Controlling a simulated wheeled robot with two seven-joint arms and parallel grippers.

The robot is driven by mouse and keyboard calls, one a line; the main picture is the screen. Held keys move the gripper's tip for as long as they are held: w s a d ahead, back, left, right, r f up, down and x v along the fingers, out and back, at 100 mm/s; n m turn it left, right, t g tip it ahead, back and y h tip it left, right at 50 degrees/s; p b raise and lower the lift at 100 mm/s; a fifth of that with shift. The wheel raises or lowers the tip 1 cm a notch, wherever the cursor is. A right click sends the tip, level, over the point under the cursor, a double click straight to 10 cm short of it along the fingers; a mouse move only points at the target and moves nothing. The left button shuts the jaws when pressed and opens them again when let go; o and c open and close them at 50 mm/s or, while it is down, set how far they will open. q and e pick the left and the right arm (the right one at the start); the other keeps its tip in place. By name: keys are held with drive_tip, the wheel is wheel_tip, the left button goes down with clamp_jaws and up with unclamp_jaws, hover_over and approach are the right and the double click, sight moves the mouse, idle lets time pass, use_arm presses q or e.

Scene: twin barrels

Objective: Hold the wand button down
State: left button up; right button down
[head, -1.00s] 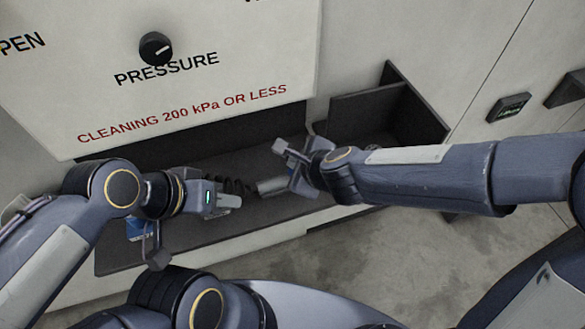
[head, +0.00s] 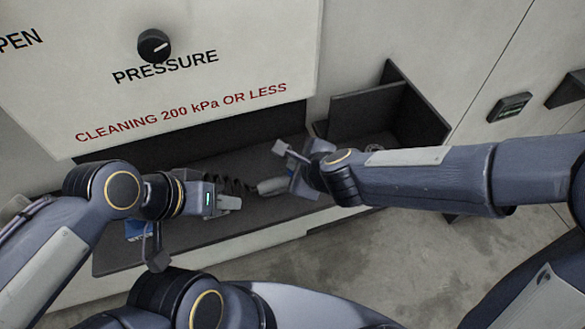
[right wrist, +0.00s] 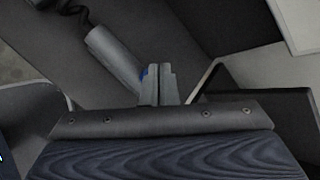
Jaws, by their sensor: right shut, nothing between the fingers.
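The wand is a grey cylinder (head: 272,186) on a dark coiled hose, above the dark shelf in the head view. It also shows in the right wrist view (right wrist: 112,58), running up to the fingers. My right gripper (right wrist: 158,72) is shut with nothing between its fingers, its tips beside the wand's near end. A small blue patch (right wrist: 144,73), perhaps the button, shows just left of the fingertips and is partly hidden. Whether the fingers touch it is unclear. My left gripper (head: 230,203) is left of the wand, near the coil; its finger gap cannot be made out.
The dark shelf (head: 190,236) runs under both grippers. A dark open bin (head: 368,112) stands to the right of it. The white panel with the pressure knob (head: 153,46) rises behind. A blue item (head: 138,229) is partly hidden below my left wrist.

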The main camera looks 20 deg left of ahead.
drive_tip(key=shift+f+b, duration=0.45)
drive_tip(key=shift+f, duration=0.05)
idle(0.3)
drive_tip(key=shift+r, duration=0.15)
idle(2.2)
drive_tip(key=shift+r+p, duration=0.75)
drive_tip(key=shift+p, duration=0.2)
wheel_tip(320, 180, up, 5)
drive_tip(key=p, duration=0.5)
